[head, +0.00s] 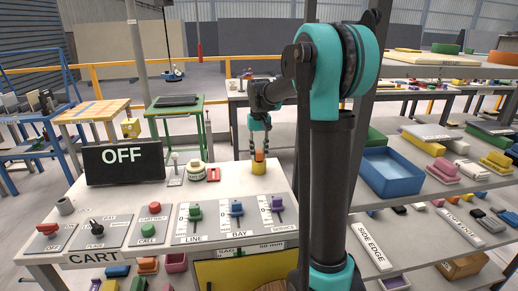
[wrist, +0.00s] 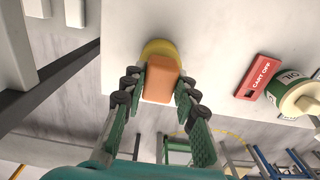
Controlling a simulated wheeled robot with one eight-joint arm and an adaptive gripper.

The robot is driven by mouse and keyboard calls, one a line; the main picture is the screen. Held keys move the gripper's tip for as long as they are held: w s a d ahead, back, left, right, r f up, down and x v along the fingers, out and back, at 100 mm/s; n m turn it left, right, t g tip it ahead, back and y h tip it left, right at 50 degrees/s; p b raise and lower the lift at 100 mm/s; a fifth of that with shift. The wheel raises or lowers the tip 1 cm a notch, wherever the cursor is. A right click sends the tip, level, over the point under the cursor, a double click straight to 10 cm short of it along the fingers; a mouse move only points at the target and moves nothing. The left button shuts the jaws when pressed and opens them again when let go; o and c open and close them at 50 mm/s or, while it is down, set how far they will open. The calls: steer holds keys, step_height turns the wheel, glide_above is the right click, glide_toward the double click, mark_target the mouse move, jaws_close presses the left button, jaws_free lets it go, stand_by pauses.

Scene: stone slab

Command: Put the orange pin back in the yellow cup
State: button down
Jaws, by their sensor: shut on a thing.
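The orange pin (head: 259,155) is between the fingers of my gripper (head: 259,148), which is shut on it. In the wrist view the orange pin (wrist: 160,79) sits between the green-padded fingers of the gripper (wrist: 160,92). The yellow cup (head: 259,168) stands on the white slab, directly below the pin in the head view. The wrist view shows only the rim of the yellow cup (wrist: 158,47) behind the pin. The pin's lower end is hidden, so I cannot tell how deep it sits in the cup.
A red block (head: 213,174) and a round cream-and-green container (head: 196,172) stand left of the cup. A black OFF sign (head: 123,162) stands farther left. Levers and buttons line the panel in front. A blue tray (head: 390,172) lies on the right shelf.

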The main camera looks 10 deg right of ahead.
steer(key=shift+f, duration=0.25)
steer(key=c, duration=1.1)
jaws_free()
steer(key=shift+r, duration=0.1)
